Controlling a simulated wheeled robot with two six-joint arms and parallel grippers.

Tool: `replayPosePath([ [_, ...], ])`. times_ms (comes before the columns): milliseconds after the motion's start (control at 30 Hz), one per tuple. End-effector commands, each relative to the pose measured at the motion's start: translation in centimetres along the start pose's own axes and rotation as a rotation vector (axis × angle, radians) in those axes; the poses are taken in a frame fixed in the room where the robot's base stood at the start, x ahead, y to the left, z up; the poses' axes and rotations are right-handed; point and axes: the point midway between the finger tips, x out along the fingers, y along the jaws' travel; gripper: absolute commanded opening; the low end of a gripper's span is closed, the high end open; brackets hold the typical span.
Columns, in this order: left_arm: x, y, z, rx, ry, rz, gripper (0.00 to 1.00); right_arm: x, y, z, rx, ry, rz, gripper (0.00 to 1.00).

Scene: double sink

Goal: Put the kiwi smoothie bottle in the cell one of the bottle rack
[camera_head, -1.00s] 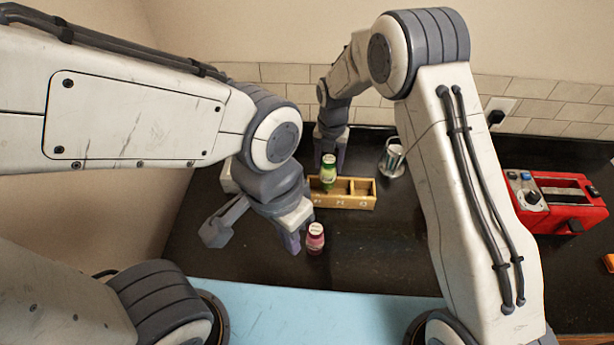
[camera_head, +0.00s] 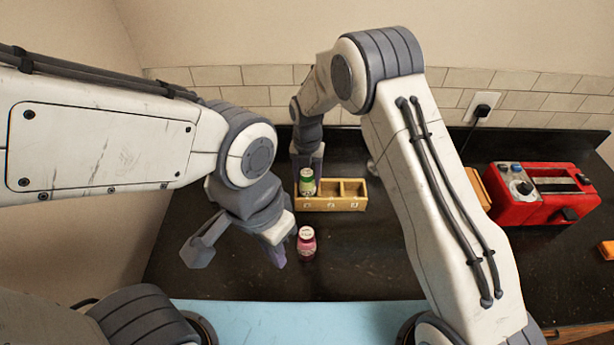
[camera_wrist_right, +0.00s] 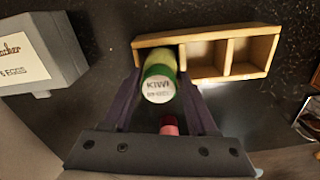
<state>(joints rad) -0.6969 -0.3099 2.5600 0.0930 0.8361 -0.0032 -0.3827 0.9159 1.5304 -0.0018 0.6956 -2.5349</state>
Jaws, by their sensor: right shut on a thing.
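The kiwi smoothie bottle (camera_head: 306,184), green with a white-topped lid, is upright at the left cell of the wooden bottle rack (camera_head: 347,204). In the right wrist view the bottle (camera_wrist_right: 158,84) overlaps the left cell of the rack (camera_wrist_right: 222,74); its bottom is hidden, so I cannot tell whether it touches the floor of the cell. The middle and right cells look empty. My right gripper (camera_head: 307,165) is shut on the bottle; its fingers flank it in the wrist view (camera_wrist_right: 160,95). My left gripper (camera_head: 237,253) is open and empty, in front of the rack at left.
A pink bottle (camera_head: 306,243) stands in front of the rack, near my left gripper's finger. A grey box (camera_wrist_right: 38,60) with a white label lies left of the rack in the wrist view.

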Motion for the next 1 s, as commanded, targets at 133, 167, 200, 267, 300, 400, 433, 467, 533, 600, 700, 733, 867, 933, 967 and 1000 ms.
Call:
replayPosePath([
  [133, 0.1, 0.0, 0.0, 0.0, 0.0, 0.0, 0.0, 0.1, 0.0, 0.0, 0.0, 0.0, 0.0, 0.88],
  [167, 0.1, 0.0, 0.0, 0.0, 0.0, 0.0, 0.0, 0.1, 0.0, 0.0, 0.0, 0.0, 0.0, 0.88],
  [200, 0.1, 0.0, 0.0, 0.0, 0.0, 0.0, 0.0, 0.1, 0.0, 0.0, 0.0, 0.0, 0.0, 0.88],
  [267, 0.1, 0.0, 0.0, 0.0, 0.0, 0.0, 0.0, 0.1, 0.0, 0.0, 0.0, 0.0, 0.0, 0.88],
  [300, 0.1, 0.0, 0.0, 0.0, 0.0, 0.0, 0.0, 0.1, 0.0, 0.0, 0.0, 0.0, 0.0, 0.88],
  [400, 0.1, 0.0, 0.0, 0.0, 0.0, 0.0, 0.0, 0.1, 0.0, 0.0, 0.0, 0.0, 0.0, 0.88],
  [433, 0.0, 0.0, 0.0, 0.0, 0.0, 0.0, 0.0, 0.0, 0.0, 0.0, 0.0, 0.0, 0.0, 0.88],
  [467, -0.1, 0.0, 0.0, 0.0, 0.0, 0.0, 0.0, -0.1, 0.0, 0.0, 0.0, 0.0, 0.0, 0.88],
  [533, 0.0, 0.0, 0.0, 0.0, 0.001, 0.0, 0.0, -0.5, 0.0, 0.1, 0.0, -0.001, 0.001, 0.88],
  [600, 0.7, -0.1, 0.0, 0.0, 0.0, 0.0, 0.0, -1.3, 0.1, 0.1, 0.0, -0.005, 0.003, 0.88],
  [700, 1.6, -0.1, 0.1, -0.002, 0.0, 0.0, 0.0, -3.1, 0.1, 0.1, 0.0, -0.006, 0.004, 0.88],
  [733, 1.9, -0.1, 0.1, -0.002, 0.0, 0.0, 0.0, -3.7, 0.1, 0.1, 0.0, -0.006, 0.004, 0.88],
  [867, 3.0, -0.2, 0.2, -0.004, 0.0, 0.0, 0.0, -6.7, 0.1, 0.2, 0.0, -0.007, 0.005, 0.88],
  [933, 3.4, -0.2, 0.2, -0.005, 0.0, 0.0, 0.0, -8.2, 0.1, 0.1, 0.0, -0.006, 0.004, 0.88],
  [967, 3.6, -0.3, 0.2, -0.006, 0.0, 0.0, 0.0, -8.7, 0.1, 0.1, 0.0, -0.005, 0.004, 0.88],
  [1000, 3.8, -0.3, 0.2, -0.006, 0.0, 0.0, 0.0, -9.4, 0.1, 0.1, 0.0, -0.005, 0.004, 0.88],
])
